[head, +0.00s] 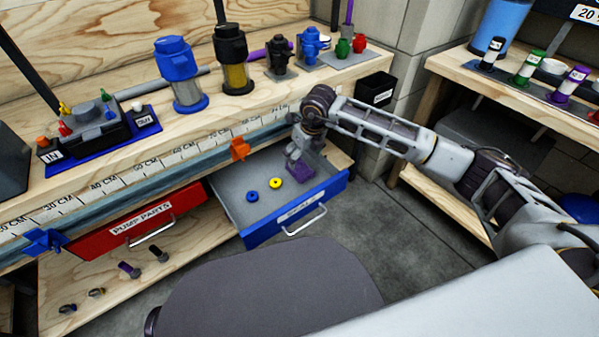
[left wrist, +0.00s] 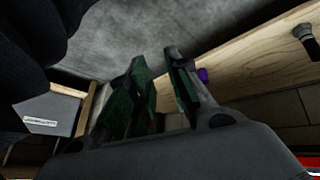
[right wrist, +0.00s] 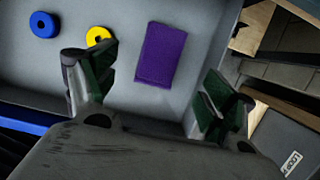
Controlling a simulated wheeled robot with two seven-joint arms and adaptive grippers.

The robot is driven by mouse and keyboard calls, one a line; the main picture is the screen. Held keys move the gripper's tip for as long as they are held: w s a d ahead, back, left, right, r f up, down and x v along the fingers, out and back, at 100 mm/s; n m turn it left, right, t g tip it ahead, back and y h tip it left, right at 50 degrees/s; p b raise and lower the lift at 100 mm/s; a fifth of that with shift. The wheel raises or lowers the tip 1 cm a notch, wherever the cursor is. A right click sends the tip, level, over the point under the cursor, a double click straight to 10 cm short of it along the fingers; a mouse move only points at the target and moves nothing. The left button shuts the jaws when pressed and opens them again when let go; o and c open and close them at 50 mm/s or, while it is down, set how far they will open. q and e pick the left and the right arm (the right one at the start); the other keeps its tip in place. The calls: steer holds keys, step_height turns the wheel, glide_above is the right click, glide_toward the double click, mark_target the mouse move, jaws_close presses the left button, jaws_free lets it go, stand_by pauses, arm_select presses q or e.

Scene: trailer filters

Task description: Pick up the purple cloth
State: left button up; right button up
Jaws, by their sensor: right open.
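The purple cloth (right wrist: 161,54) lies flat as a small rectangle on the grey floor of the open blue drawer (right wrist: 203,40) in the right wrist view. In the head view the cloth (head: 300,173) shows partly below my right gripper (head: 296,152), at the right side of the drawer (head: 338,184). In the right wrist view my right gripper (right wrist: 160,95) is open and empty, its fingers on either side of the cloth's near end in the picture, apart from it. My left gripper (left wrist: 165,85) shows in the left wrist view with its fingers apart and nothing between them.
A blue ring (head: 252,196) and a yellow ring (head: 275,183) lie in the drawer, left of the cloth. The wooden bench (head: 215,112) with pump parts stands above. A red drawer (head: 140,225) is to the left. A grey stool seat (head: 265,290) is in front.

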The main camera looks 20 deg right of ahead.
mark_target(300, 167)
steer(key=shift+b+x, duration=0.3)
steer(key=shift+x, duration=0.95)
arm_select(q)
steer(key=shift+d+f, duration=0.15)
steer(key=shift+f, duration=0.65)
arm_select(e)
steer(key=shift+f+b, duration=0.35)
steer(key=shift+f, duration=0.3)
steer(key=shift+w+f, duration=0.15)
steer(key=shift+f, duration=0.25)
steer(key=shift+f+b, duration=0.3)
steer(key=shift+b, duration=0.1)
steer(key=shift+w+f, duration=0.1)
steer(key=shift+f, duration=0.2)
steer(key=shift+b+x, duration=0.5)
steer(key=shift+x, duration=0.45)
arm_select(q)
steer(key=f, duration=0.2)
steer(key=f+t, duration=0.1)
steer(key=shift+d+f+n+h, duration=0.3)
steer(key=shift+f+h, duration=0.05)
steer(key=shift+h, duration=0.05)
